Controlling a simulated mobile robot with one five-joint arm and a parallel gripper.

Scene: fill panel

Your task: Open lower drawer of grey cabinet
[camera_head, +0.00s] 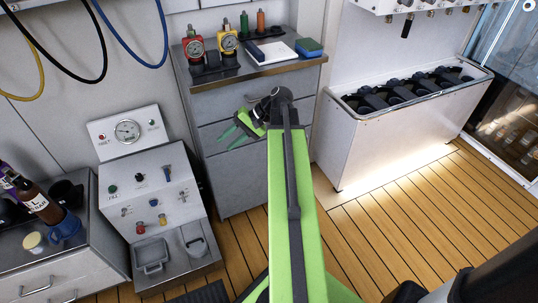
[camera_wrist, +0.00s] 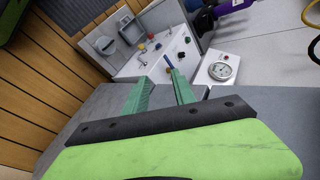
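The grey cabinet (camera_head: 235,185) stands at the back centre in the head view, its drawer fronts facing me. The upper drawer (camera_head: 215,103) is closed, with a small handle partly in view. The lower drawer (camera_head: 211,132) sits below it and looks closed; my arm and gripper cover much of its front, and I cannot see its handle. My gripper (camera_head: 229,133) is in front of this drawer, pointing left, its two green fingers apart with nothing between them. In the wrist view the open fingers (camera_wrist: 158,76) also show, beside a grey surface that seems to be the cabinet front.
A control panel with a gauge (camera_head: 127,130) stands left of the cabinet. A counter with bottles (camera_head: 40,205) is farther left. A white bin with black items (camera_head: 385,140) is at right. Wooden floor (camera_head: 385,225) is clear at right.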

